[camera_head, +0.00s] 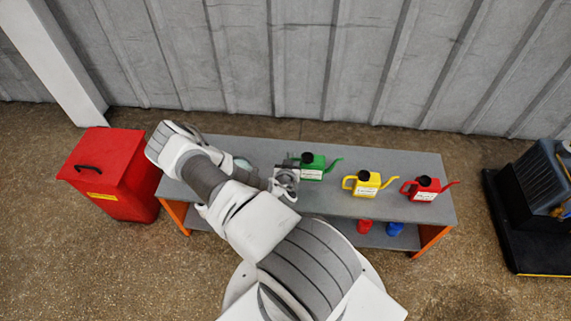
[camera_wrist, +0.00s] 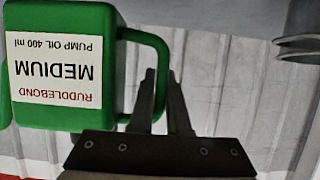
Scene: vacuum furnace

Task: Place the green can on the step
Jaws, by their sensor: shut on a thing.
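The green can (camera_head: 313,171) is at the back middle of the grey bench (camera_head: 248,151), its spout pointing right. In the head view I cannot tell whether it rests on the bench or is held just above it. My gripper (camera_head: 294,166) is at its left side. In the wrist view the green can (camera_wrist: 95,108) appears upside down, with a white pump oil label. My gripper's fingers (camera_wrist: 160,85) are shut on its handle (camera_wrist: 158,50). I cannot make out a step in either view.
A yellow can (camera_head: 368,184) and a red can (camera_head: 424,190) stand to the right on the bench. Small red (camera_head: 364,227) and blue (camera_head: 394,228) items are on the lower shelf. A red bin (camera_head: 118,170) is left; dark machinery (camera_head: 540,200) is right.

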